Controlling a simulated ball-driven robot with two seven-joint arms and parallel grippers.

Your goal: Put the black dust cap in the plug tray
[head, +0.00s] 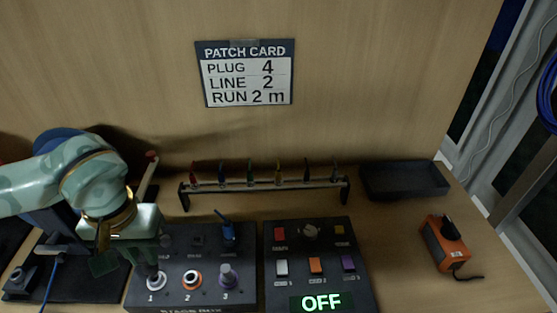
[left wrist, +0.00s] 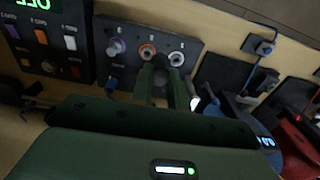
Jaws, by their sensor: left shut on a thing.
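My left gripper (head: 120,259) hangs low over the left side of the stage box (head: 193,305). In the left wrist view its fingers (left wrist: 161,80) are shut on a small dark piece, which looks like the black dust cap (left wrist: 160,63). The held piece is in front of the numbered sockets; I cannot tell whether it touches the box. In the head view the gripper hides it. A shallow black tray (head: 405,194), likely the plug tray, stands at the back right and looks empty. My right gripper is not in view.
A rack (head: 265,187) of several coloured plugs stands along the back. A control panel (head: 310,262) reading OFF sits right of the stage box. Bare table lies between panel and device.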

